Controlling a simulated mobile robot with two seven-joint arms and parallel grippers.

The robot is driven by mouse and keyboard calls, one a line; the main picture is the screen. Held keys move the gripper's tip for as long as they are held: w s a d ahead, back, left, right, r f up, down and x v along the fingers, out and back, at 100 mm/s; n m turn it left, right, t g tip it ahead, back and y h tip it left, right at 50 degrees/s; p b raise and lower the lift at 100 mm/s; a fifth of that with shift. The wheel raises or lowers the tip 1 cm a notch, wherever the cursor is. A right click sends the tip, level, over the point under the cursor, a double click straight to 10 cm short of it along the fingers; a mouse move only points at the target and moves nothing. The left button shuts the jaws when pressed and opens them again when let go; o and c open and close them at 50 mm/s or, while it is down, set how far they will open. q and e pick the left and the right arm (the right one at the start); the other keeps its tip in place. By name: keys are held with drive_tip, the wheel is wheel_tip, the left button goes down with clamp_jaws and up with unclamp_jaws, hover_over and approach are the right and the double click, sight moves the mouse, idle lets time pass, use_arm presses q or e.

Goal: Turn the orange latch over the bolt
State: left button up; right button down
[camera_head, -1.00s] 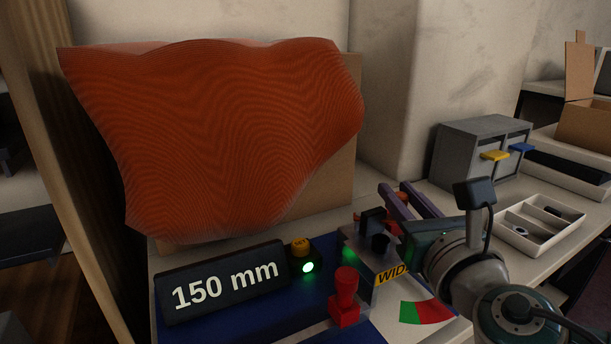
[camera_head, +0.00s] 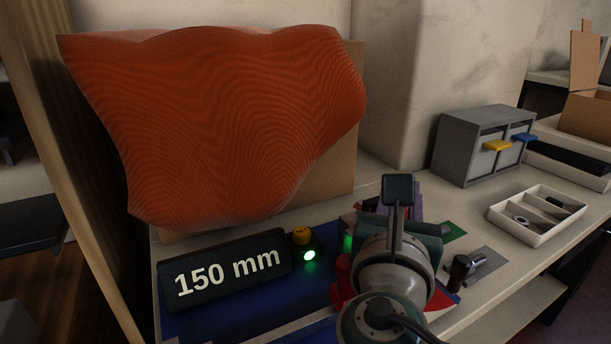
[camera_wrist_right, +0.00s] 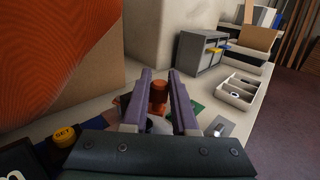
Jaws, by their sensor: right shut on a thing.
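An orange piece (camera_wrist_right: 159,92), which looks like the latch, stands between the purple fingers of my right gripper (camera_wrist_right: 160,88) in the right wrist view. The fingers are shut on it. In the head view my right wrist hides most of the right gripper and the fixture under it; only a bit of purple finger (camera_head: 415,205) shows. I cannot make out the bolt, nor the latch's angle to it. My left gripper is not in view.
A black "150 mm" display (camera_head: 225,272) and a box with a yellow button (camera_head: 302,235) and lit green lamp stand left. A red clamp (camera_head: 343,280) is partly hidden beside my wrist. A black cylinder (camera_head: 460,268), a parts tray (camera_head: 530,236) and a grey cabinet (camera_head: 463,150) are right.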

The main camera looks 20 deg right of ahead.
drive_tip(key=c, duration=0.7)
unclamp_jaws()
drive_tip(key=p+v, duration=0.1)
drive_tip(key=v, duration=0.9)
